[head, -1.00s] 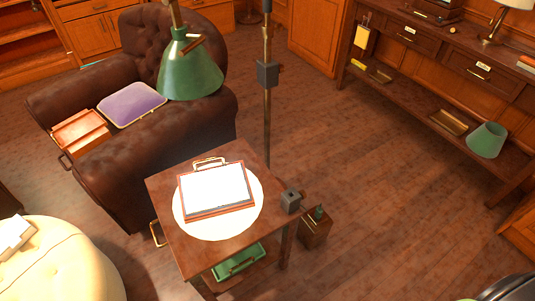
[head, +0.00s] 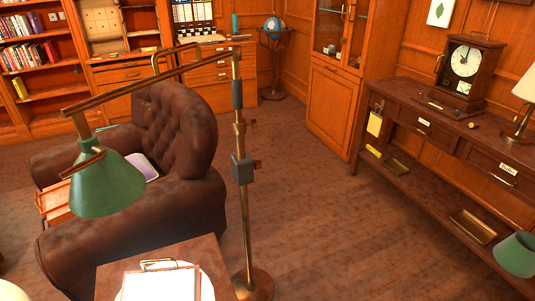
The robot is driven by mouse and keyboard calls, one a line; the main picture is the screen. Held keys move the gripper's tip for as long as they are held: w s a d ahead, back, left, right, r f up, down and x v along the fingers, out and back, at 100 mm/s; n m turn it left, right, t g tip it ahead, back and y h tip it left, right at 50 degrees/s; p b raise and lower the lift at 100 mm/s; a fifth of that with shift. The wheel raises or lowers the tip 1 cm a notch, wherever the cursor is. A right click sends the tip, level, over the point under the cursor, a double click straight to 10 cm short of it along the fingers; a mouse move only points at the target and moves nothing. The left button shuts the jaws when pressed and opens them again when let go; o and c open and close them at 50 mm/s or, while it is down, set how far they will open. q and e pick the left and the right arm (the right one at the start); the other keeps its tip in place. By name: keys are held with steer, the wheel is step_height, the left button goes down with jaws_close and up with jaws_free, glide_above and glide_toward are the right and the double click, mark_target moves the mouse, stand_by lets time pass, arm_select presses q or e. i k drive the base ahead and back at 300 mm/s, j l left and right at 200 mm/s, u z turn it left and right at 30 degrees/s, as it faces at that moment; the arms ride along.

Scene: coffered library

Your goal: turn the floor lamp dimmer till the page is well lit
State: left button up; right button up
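The floor lamp's green shade (head: 108,183) hangs at the left from a long brass arm. Its brass pole (head: 246,225) stands upright behind the side table, on a round base partly hidden by the table. The page (head: 160,286) lies on a clipboard on the side table (head: 120,268). It looks bright white, and its lower part is cut off by the picture's edge. Neither gripper is in view.
A brown leather armchair (head: 150,240) stands behind and left of the table. A console table (head: 445,138) with a clock (head: 465,65) runs along the right wall. A green bin-like shade (head: 517,254) is on its lower shelf. Open wooden floor (head: 350,220) lies between.

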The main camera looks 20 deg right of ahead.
mark_target(257, 164)
steer(key=l+u, duration=0.35)
steer(key=l, duration=0.95)
steer(key=l+u, duration=0.35)
steer(key=l, duration=1)
